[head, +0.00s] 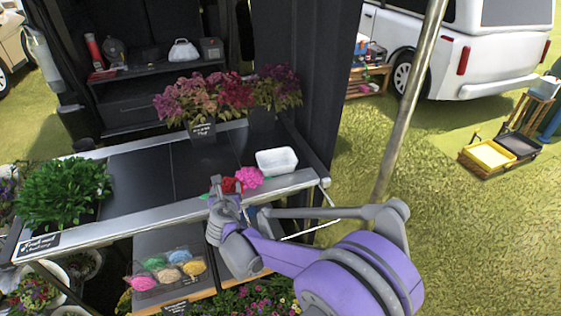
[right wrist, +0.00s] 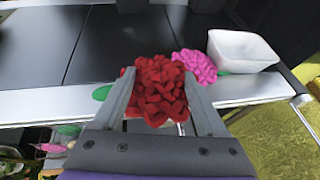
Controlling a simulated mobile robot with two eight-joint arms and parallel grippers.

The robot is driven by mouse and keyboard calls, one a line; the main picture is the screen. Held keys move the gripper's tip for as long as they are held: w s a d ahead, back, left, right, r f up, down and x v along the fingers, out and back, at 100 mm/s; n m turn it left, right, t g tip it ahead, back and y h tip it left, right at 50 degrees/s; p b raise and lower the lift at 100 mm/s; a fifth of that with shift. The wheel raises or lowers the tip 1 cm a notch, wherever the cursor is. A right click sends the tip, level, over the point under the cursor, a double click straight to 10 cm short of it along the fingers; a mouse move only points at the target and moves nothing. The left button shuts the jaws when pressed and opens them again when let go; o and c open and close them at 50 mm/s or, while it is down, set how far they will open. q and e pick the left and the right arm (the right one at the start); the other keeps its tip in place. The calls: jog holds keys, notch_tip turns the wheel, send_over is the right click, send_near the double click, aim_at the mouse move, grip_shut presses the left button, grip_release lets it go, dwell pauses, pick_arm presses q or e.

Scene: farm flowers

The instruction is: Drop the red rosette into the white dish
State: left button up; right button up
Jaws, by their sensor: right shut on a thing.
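The red rosette (right wrist: 157,88) is between the two fingers of my right gripper (right wrist: 160,95) in the right wrist view, at the front edge of the table. In the head view the red rosette (head: 231,185) shows just beyond my right gripper (head: 225,186), which is shut on it. The white dish (head: 277,161) stands on the table behind and to the right; it also shows in the right wrist view (right wrist: 242,52). It looks empty. A pink rosette (head: 249,177) lies between the red one and the dish. My left gripper is not in view.
Flowers in dark pots (head: 203,130) stand at the table's back, and a leafy green plant (head: 62,190) at its left. A metal rail (head: 160,213) runs along the front edge. Packaged coloured rosettes (head: 168,268) lie on a lower shelf. The dark tabletop's middle (head: 140,172) is clear.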

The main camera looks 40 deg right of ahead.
jog(key=w+d+r+m+g+h+p, duration=0.1)
jog(key=d+r+m+g+h, duration=0.15)
jog(key=d, duration=0.95)
jog(key=w+d+r+m+g+h+p, duration=0.1)
jog(key=w+d+r+m+h+p, duration=0.15)
jog(key=d, duration=0.85)
jog(key=shift+s+f+b, duration=0.2)
jog(key=shift+f+b, duration=0.75)
jog(key=shift+f, duration=0.5)
jog(key=shift+s+f+b, duration=0.15)
jog(key=shift+f+b, duration=0.8)
jog(key=shift+f, duration=0.45)
jog(key=o, duration=1.2)
jog(key=shift+o, duration=0.2)
jog(key=v, duration=1)
jog(key=shift+s+r, duration=0.3)
jog(key=shift+r, duration=0.05)
